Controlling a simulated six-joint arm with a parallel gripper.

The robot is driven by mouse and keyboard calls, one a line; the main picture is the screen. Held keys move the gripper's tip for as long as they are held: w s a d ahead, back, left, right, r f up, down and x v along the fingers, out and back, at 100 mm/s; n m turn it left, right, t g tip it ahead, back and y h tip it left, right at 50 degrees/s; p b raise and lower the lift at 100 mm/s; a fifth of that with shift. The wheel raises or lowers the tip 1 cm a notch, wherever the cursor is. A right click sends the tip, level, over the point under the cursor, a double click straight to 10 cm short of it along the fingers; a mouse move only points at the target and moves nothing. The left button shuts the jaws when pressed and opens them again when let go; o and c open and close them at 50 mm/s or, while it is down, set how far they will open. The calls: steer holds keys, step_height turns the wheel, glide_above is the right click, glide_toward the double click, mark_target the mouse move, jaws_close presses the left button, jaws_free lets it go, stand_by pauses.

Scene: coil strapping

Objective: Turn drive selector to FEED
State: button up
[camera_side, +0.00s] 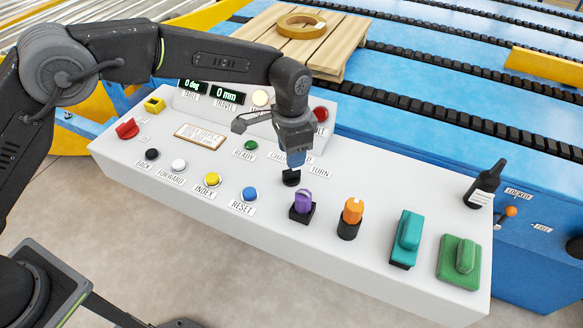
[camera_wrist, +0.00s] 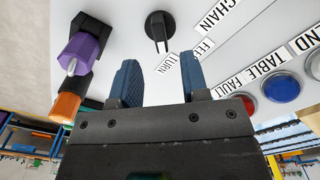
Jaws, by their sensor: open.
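The drive selector (camera_wrist: 157,27) is a black round knob with a bar handle on the white panel, with CHAIN, FEED and TURN labels beside it. In the wrist view its handle points down toward the TURN label (camera_wrist: 168,64). The FEED label (camera_wrist: 204,47) is partly cut off by a finger. In the side view the black knob (camera_side: 291,178) shows just below my gripper (camera_side: 295,158), which hides the FEED label there. My gripper's blue fingers (camera_wrist: 160,65) are open and empty, apart from the knob, which lies beyond their tips in the wrist view.
A purple knob (camera_side: 303,200) and an orange knob (camera_side: 352,212) stand close on the right, then teal (camera_side: 407,238) and green (camera_side: 460,260) blocks and a black bottle (camera_side: 484,186). Buttons, including blue RESET (camera_side: 250,194), lie left. The displays (camera_side: 225,95) stand behind.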

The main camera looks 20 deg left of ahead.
mark_target(291, 175)
step_height(291, 175, down, 6)
steer(key=shift+f, duration=0.1)
stand_by(0.4)
jaws_close()
